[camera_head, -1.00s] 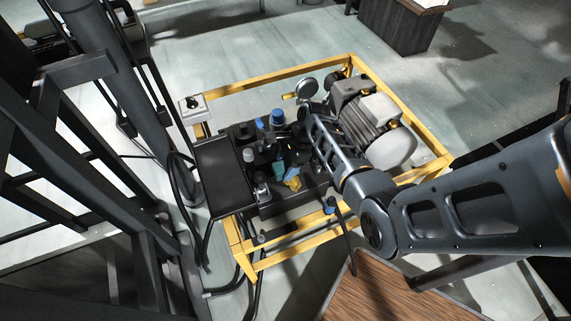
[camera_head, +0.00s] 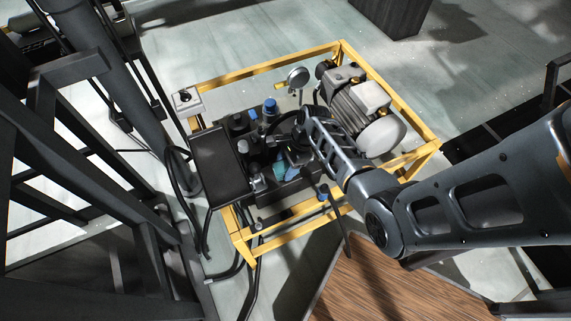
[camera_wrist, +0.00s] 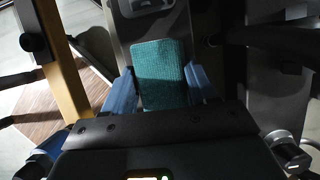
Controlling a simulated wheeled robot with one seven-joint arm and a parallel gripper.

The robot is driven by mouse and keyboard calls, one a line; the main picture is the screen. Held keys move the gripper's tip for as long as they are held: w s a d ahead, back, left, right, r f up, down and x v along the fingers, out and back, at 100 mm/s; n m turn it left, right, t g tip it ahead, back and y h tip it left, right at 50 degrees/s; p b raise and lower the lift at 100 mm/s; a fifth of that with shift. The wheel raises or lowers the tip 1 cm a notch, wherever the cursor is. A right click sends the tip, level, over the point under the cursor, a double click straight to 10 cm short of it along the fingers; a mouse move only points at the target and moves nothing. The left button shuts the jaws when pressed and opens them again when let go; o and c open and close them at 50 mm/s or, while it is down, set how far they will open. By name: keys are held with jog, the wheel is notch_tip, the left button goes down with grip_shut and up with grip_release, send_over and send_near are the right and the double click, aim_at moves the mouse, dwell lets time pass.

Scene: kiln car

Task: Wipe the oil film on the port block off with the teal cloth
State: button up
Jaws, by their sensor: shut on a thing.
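The teal cloth (camera_wrist: 160,70) is a flat ribbed pad between the two blue fingers of my gripper (camera_wrist: 160,88) in the wrist view. A small piece of teal also shows in the head view (camera_head: 278,170). My gripper is shut on the cloth. It is low over the dark block (camera_head: 265,200) in the middle of the yellow-framed unit, which I take to be the port block. A grey surface (camera_wrist: 120,45) lies beyond and beside the cloth. I cannot tell whether the cloth touches it. I see no amber film now; the area under the cloth and gripper is hidden.
Blue-capped fittings (camera_head: 270,108) and a round gauge (camera_head: 298,75) stand close around the block. A motor (camera_head: 360,105) is to the right and a black tray (camera_head: 218,165) to the left. The yellow frame (camera_head: 250,72) surrounds the unit. Black hoses hang at the left.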

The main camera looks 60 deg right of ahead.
aim_at(288, 184)
jog(key=shift+s+a+r+p, duration=0.15)
jog(key=shift+s+a+p, duration=0.5)
jog(key=shift+s+p, duration=0.3)
jog(key=shift+s+a+p, duration=0.6)
jog(key=shift+s+a, duration=0.05)
jog(key=shift+s, duration=0.35)
jog(key=shift+w, duration=0.1)
jog(key=shift+w+d+b, duration=0.45)
jog(key=shift+w+d, duration=0.2)
jog(key=shift+w, duration=0.3)
jog(key=shift+w+d+b, duration=0.4)
jog(key=shift+w+d, duration=0.25)
jog(key=shift+w, duration=0.25)
jog(key=shift+f, duration=0.2)
